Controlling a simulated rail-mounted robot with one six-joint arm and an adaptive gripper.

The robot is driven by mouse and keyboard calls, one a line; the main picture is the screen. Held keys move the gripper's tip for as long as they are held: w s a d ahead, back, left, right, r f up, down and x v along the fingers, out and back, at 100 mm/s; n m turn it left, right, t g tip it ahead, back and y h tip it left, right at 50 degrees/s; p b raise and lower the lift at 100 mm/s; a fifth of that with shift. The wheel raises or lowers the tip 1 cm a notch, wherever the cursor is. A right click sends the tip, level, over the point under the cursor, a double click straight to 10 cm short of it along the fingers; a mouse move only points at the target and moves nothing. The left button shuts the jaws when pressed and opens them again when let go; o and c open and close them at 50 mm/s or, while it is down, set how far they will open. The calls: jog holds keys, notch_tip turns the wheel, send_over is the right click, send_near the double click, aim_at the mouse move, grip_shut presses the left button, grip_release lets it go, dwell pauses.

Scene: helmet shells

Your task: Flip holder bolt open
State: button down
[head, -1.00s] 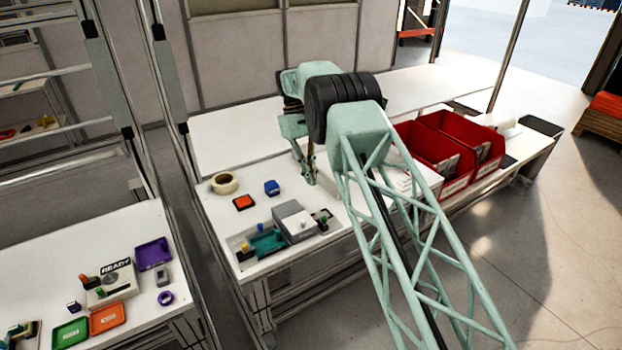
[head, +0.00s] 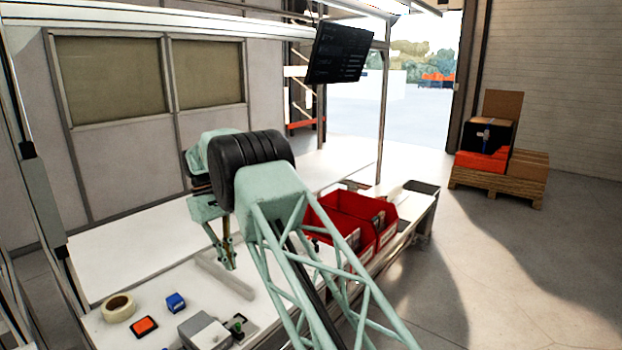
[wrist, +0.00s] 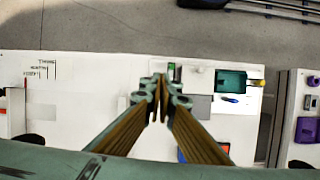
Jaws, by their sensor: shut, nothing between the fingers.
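My gripper (head: 229,265) is over the white table, pointing down, with nothing held. In the wrist view its two fingertips (wrist: 160,90) are shut together. A grey box-like fixture (head: 203,332) stands at the bottom of the head view, with a small dark piece with a green top (head: 237,326) at its right side. I take this for the holder, but I cannot make out its bolt or how it is set. In the wrist view a green piece (wrist: 172,72) shows just beyond the fingertips, with the grey fixture (wrist: 197,106) right of it, partly hidden by my gripper.
A tape roll (head: 118,308), an orange-topped block (head: 144,326) and a blue block (head: 176,302) lie left on the table. Red bins (head: 345,225) stand to the right. A teal tray (wrist: 230,80) shows in the wrist view. The table's back part is clear.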

jog(key=s+d+r+m+t+y+b, duration=0.1)
jog(key=s+d+r, duration=0.2)
jog(key=d+r, duration=0.6)
jog(key=s+d+r+m, duration=0.1)
jog(key=s+d+r, duration=0.1)
jog(key=d+r, duration=0.75)
jog(key=s+d+r+m+t+y+b, duration=0.1)
jog(key=s+d+r+m+t, duration=0.15)
jog(key=s+d+r, duration=1.05)
jog(key=s+d+m, duration=0.1)
jog(key=s+d, duration=0.2)
jog(key=s, duration=0.4)
jog(key=s+d+m+t+b, duration=0.1)
jog(key=s+d, duration=0.3)
jog(key=s, duration=0.2)
jog(key=s+d+m, duration=0.1)
jog(key=s+d, duration=0.2)
jog(key=s, duration=0.4)
jog(key=s+d+f+m+t, duration=0.1)
jog(key=s+d+f, duration=0.2)
jog(key=s, duration=0.7)
jog(key=s+d+f+m+t+b, duration=0.1)
jog(key=s+d+f, duration=0.1)
jog(key=s+f, duration=0.3)
jog(key=shift+s+d+y, duration=0.4)
jog(key=shift+s, duration=1.95)
